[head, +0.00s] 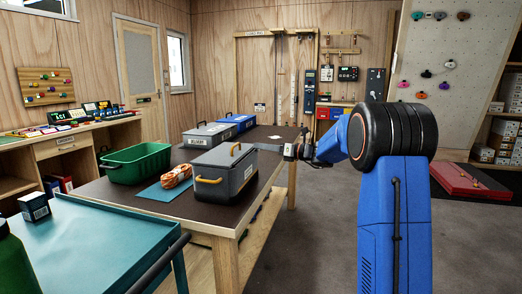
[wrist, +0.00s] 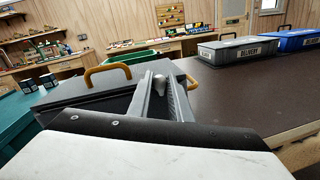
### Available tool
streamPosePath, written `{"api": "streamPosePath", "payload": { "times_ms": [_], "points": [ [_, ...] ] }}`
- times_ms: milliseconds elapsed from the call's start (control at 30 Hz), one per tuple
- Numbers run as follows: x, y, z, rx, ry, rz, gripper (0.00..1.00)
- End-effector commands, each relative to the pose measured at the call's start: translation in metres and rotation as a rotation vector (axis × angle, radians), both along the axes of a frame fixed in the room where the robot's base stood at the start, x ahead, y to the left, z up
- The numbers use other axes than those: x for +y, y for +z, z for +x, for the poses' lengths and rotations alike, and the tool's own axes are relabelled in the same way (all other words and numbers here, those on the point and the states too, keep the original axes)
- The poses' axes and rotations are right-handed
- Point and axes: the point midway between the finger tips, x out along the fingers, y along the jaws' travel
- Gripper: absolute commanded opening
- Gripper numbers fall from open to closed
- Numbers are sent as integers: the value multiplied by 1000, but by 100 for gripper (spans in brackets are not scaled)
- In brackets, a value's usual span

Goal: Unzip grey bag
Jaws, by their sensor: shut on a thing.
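The grey bag (head: 222,172) is dark and box-shaped with orange handles, and stands on the brown-topped table. In the wrist view the bag (wrist: 62,97) lies beyond and left of my fingers, with one orange handle (wrist: 107,74) raised on its top. My gripper (head: 291,152) is at the right of the bag in the head view. In the wrist view my gripper (wrist: 161,88) is shut on a small grey piece (wrist: 159,81), which looks like the zip pull. The fingers hide part of the bag, and I cannot tell how far the zip is open.
A green crate (head: 136,162), an orange rope coil (head: 176,176) on a blue mat, a grey delivery case (head: 208,135) and a blue case (head: 236,122) share the table (head: 262,191). A teal cart (head: 95,235) stands front left.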

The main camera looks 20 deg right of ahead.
Motion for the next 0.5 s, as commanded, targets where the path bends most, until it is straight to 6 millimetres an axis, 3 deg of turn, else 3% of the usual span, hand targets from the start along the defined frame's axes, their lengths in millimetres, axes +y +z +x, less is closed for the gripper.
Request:
{"api": "streamPosePath", "payload": {
  "times_ms": [333, 367, 400, 500],
  "points": [
    [-1, 0, 1, -1, 0, 1, 0],
    [-1, 0, 1, -1, 0, 1, 25],
    [-1, 0, 1, -1, 0, 1, 35],
    [-1, 0, 1, 0, 0, 0, 35]
  ]
}}
